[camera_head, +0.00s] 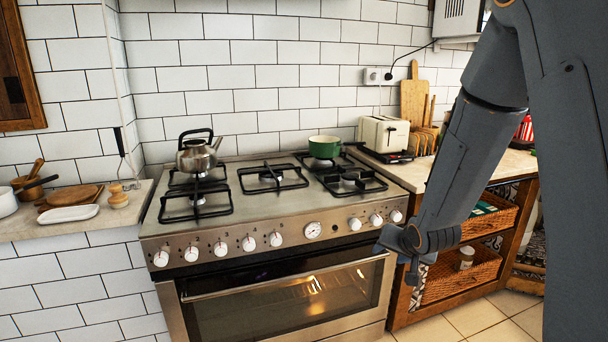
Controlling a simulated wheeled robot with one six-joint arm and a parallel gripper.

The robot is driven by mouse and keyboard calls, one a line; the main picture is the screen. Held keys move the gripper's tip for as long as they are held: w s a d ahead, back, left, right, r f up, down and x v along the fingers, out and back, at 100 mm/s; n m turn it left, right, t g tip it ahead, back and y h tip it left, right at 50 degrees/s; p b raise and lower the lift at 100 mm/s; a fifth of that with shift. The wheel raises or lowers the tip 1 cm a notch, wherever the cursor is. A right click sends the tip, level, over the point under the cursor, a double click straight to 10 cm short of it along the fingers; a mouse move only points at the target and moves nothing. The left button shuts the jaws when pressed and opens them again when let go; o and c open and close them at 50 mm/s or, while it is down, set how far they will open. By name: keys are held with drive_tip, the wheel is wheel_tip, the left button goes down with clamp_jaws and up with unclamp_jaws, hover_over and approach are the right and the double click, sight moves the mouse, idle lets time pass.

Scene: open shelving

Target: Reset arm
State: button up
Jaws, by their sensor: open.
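My arm comes down from the upper right, in front of the right counter. My gripper (398,270) is at its lower end, in front of the right edge of the stove (290,232). The gripper is open, and I see nothing between its fingers. It is seen small and from the side, so the fingers partly overlap the oven's right edge.
A kettle (198,155) and a green pot (323,147) stand on the stove. The right counter holds a toaster (383,133), with wicker baskets (480,272) below. Boards and a white dish (68,213) lie on the left ledge. Floor (470,318) shows at lower right.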

drive_tip(key=s+a+r+n+g+p, duration=0.1)
drive_tip(key=s+r+g, duration=0.1)
drive_tip(key=s, duration=0.8)
drive_tip(key=s+a+r+n+g+p, duration=0.1)
drive_tip(key=s+g, duration=0.3)
drive_tip(key=s, duration=0.5)
drive_tip(key=s+a+r+n+g+p, duration=0.1)
drive_tip(key=s+a+r+n+g, duration=0.1)
drive_tip(key=s, duration=0.8)
drive_tip(key=shift+s+a+r+n+g, duration=0.3)
drive_tip(key=shift+a+r+n+g, duration=0.15)
drive_tip(key=shift+r, duration=0.4)
drive_tip(key=shift+o, duration=0.2)
drive_tip(key=shift+w, duration=0.15)
